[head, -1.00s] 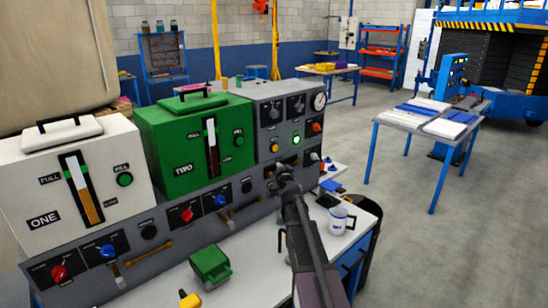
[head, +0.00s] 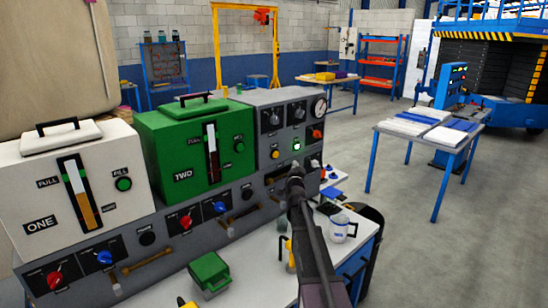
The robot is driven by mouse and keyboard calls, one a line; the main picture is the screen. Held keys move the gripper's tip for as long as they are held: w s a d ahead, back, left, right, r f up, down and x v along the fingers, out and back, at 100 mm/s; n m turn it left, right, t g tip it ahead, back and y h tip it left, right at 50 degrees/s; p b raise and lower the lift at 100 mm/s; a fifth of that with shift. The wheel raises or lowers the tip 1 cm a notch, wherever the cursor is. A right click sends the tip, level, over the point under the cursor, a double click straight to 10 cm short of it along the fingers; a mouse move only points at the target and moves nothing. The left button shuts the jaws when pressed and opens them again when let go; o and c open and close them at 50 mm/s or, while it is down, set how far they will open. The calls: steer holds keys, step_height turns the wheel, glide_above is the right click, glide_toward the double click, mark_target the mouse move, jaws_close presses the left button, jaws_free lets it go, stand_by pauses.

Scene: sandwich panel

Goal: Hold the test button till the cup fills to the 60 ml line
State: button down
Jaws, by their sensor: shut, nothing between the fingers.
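My gripper (head: 296,178) is shut and empty, in front of the right end of the grey panel (head: 262,129). It is just below a lit green button (head: 296,146) and a yellow knob (head: 275,154). I cannot tell which control is the test button, or whether my fingertips touch the panel. A white mug (head: 338,229) with blue marking stands on the bench to the right of my arm. A small cup-like object (head: 289,256) is partly hidden behind my arm; no 60 ml line or fill level can be read.
White tank ONE (head: 112,207) and green tank TWO (head: 170,145) stand on the panel at left. A blue-legged table (head: 395,130) stands to the right, with open floor between.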

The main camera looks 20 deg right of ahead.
mark_target(278, 154)
steer(key=shift+w+a, duration=0.45)
steer(key=shift+w, duration=0.85)
steer(key=shift+w+a, duration=0.5)
steer(key=shift+w, duration=0.75)
steer(key=shift+w+a, duration=0.45)
steer(key=shift+w, duration=0.85)
steer(key=shift+w, duration=0.25)
steer(key=shift+w+a, duration=0.15)
steer(key=shift+w, duration=0.2)
steer(key=shift+w+a, duration=0.15)
steer(key=shift+w, duration=0.25)
stand_by(3.1)
